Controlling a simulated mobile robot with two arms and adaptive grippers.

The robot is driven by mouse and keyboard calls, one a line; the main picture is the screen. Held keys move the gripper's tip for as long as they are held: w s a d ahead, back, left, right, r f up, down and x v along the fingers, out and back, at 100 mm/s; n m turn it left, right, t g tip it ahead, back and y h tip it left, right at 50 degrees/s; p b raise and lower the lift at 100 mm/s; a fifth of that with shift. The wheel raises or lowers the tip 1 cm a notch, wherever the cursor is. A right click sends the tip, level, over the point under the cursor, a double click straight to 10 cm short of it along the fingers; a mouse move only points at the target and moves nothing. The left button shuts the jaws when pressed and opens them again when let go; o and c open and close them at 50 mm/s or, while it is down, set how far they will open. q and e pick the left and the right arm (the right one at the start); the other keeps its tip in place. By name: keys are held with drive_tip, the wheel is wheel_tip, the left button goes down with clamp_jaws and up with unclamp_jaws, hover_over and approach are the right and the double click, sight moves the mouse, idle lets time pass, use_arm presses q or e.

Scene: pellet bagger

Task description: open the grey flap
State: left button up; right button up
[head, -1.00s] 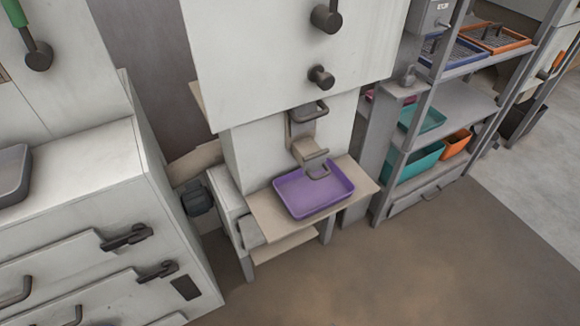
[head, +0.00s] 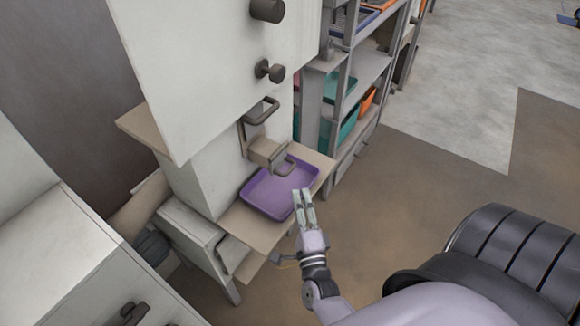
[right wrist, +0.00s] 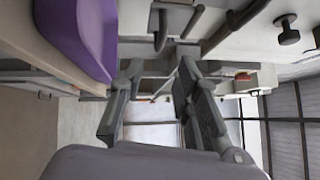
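The small grey-beige flap (head: 264,151) sits at the outlet on the front of the white machine. A bent grey handle (head: 284,167) sticks out from it above a purple tray (head: 262,197). A second dark handle (head: 262,109) is just above. My right gripper (head: 303,195) is at the tray's near right edge, apart from the flap's handle. In the right wrist view its two fingers (right wrist: 160,68) are spread with nothing between them. The purple tray (right wrist: 85,40) fills that view's upper left. My left gripper is not in view.
The tray rests on a beige shelf (head: 252,232). Two dark knobs (head: 268,71) stick out of the machine above. A grey rack (head: 365,75) with coloured bins stands behind to the right. A white cabinet (head: 70,260) is at lower left.

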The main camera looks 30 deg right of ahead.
sight(292, 168)
drive_tip(key=p+x, duration=0.1)
drive_tip(key=x, duration=0.9)
drive_tip(key=shift+w, duration=0.3)
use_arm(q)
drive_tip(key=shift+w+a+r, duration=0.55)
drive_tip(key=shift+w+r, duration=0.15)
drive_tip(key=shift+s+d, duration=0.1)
use_arm(e)
drive_tip(key=shift+c, duration=0.6)
drive_tip(key=c, duration=0.5)
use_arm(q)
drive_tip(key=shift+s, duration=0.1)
use_arm(e)
clamp_jaws()
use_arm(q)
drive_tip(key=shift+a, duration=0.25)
